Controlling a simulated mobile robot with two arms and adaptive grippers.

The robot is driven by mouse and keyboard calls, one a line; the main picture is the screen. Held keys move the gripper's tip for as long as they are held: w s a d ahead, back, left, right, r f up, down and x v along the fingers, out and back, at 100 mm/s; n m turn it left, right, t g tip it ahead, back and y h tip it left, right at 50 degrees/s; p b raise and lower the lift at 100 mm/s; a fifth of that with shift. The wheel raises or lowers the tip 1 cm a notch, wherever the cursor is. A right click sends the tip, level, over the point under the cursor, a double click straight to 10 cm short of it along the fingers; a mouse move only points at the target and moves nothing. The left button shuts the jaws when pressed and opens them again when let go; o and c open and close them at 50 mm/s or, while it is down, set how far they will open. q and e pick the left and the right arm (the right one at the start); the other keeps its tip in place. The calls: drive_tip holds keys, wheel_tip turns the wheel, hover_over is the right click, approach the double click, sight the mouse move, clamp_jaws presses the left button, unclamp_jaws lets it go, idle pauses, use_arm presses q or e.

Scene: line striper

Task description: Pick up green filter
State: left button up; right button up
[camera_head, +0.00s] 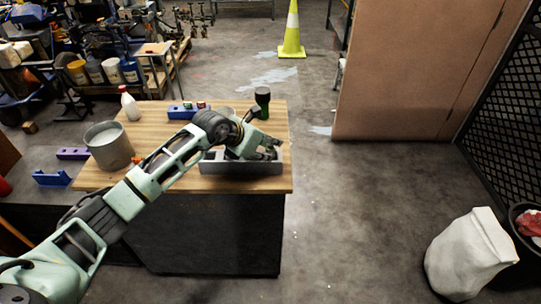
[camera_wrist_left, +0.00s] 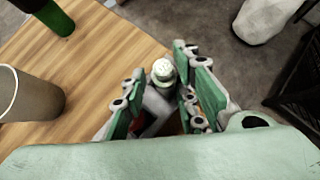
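A cylinder with a black upper part and green lower part (camera_head: 262,103) stands on the wooden workbench behind my left gripper; it also shows at the top left of the left wrist view (camera_wrist_left: 55,18). My left gripper (camera_head: 268,153) is over a grey tray (camera_head: 238,183) near the bench's right edge. In the left wrist view its fingers (camera_wrist_left: 163,100) are apart, with a pale grey-green, round-topped piece (camera_wrist_left: 163,70) just beyond and between the tips. I cannot tell which piece is the green filter. No object is clearly gripped. My right gripper is out of view.
On the bench (camera_head: 270,120) are a grey bucket (camera_head: 108,147), a white bottle with a red cap (camera_head: 130,104) and a blue holder (camera_head: 182,110). A white sack (camera_head: 468,255) stands on the floor at the right.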

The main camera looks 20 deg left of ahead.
use_arm(q)
clamp_jaws()
drive_tip(key=shift+r, duration=0.1)
